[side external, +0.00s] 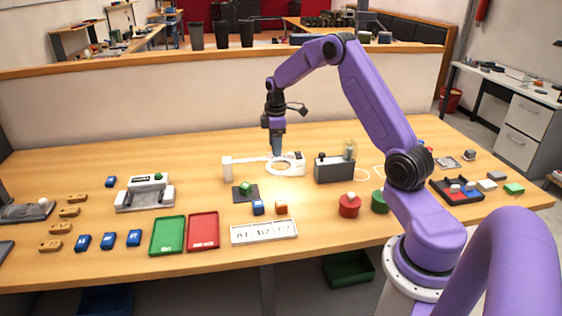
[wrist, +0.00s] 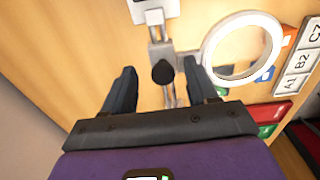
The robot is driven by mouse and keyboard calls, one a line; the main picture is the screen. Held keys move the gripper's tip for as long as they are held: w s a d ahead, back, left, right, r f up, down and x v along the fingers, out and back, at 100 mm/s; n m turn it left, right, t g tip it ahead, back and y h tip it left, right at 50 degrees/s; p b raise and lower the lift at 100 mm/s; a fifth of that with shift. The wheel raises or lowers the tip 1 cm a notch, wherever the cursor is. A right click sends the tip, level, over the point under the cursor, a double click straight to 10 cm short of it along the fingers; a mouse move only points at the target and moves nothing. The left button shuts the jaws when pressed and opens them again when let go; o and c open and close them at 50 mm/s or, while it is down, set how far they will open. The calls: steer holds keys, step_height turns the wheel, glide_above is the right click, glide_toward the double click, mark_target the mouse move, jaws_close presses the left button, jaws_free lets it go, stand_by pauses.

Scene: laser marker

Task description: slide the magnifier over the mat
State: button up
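The magnifier (side external: 285,169) is a white ring on a light rail that runs left to a white block (side external: 228,169). In the wrist view the ring (wrist: 211,47) lies right of the rail, and a black knob (wrist: 163,73) stands on the rail. The dark mat (side external: 252,199) lies in front of the magnifier in the side view, with a green cube (side external: 245,187) on it. The ring is behind and right of the mat. My gripper (side external: 277,153) points down at the magnifier; in the wrist view its fingers (wrist: 160,68) are apart, either side of the knob. Contact cannot be told.
A grey box (side external: 334,170) stands close right of the magnifier. Green (side external: 168,236) and red (side external: 203,231) trays lie front left. The table behind the magnifier is clear.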

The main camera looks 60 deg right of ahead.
steer(key=shift+s+f, duration=0.4)
steer(key=shift+f, duration=0.45)
steer(key=shift+d, duration=0.1)
steer(key=c, duration=0.3)
steer(key=shift+w+a, duration=3.7)
steer(key=shift+w, duration=0.15)
steer(key=shift+c, duration=0.2)
steer(key=o, duration=0.4)
steer(key=shift+w+a+r, duration=0.1)
steer(key=shift+a+r, duration=0.05)
steer(key=shift+r, duration=1.7)
steer(key=shift+w+a+r, duration=0.1)
steer(key=shift+r, duration=1.7)
